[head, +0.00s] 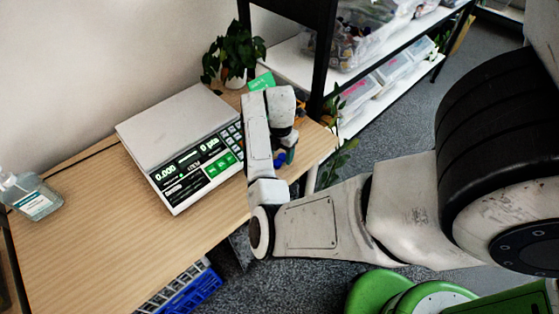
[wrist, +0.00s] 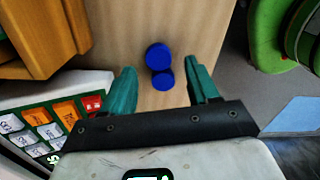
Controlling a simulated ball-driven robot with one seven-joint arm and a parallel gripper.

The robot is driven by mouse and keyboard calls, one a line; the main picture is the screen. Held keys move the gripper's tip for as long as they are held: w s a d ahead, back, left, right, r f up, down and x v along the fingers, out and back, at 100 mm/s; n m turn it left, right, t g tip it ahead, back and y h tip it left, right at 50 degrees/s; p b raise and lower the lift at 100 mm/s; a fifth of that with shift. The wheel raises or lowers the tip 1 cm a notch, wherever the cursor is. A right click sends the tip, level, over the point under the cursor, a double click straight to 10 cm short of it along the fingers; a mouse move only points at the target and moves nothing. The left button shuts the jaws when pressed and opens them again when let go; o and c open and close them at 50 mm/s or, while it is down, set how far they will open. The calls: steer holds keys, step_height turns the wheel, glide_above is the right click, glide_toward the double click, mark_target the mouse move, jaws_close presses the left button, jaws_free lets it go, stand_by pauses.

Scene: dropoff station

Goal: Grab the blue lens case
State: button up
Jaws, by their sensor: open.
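The blue lens case (wrist: 159,57) lies on the wooden table in the wrist view, showing two round blue caps joined together. My gripper (wrist: 163,85) is open, with one green finger on each side of the case's near cap. The far cap lies a little beyond the fingertips. The fingers look apart from the case. In the head view my gripper (head: 284,158) is over the table's right end, mostly hidden by my arm. A bit of blue shows there, but I cannot tell whether it is the case.
A weighing scale (head: 180,125) stands left of my gripper on the wooden table (head: 100,225). A potted plant (head: 233,52) is behind, and a sanitizer bottle (head: 32,197) is at the far left. In the wrist view the table's edge is close on the right.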

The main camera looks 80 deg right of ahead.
steer(key=shift+f, duration=0.65)
steer(key=shift+c, duration=0.3)
jaws_close()
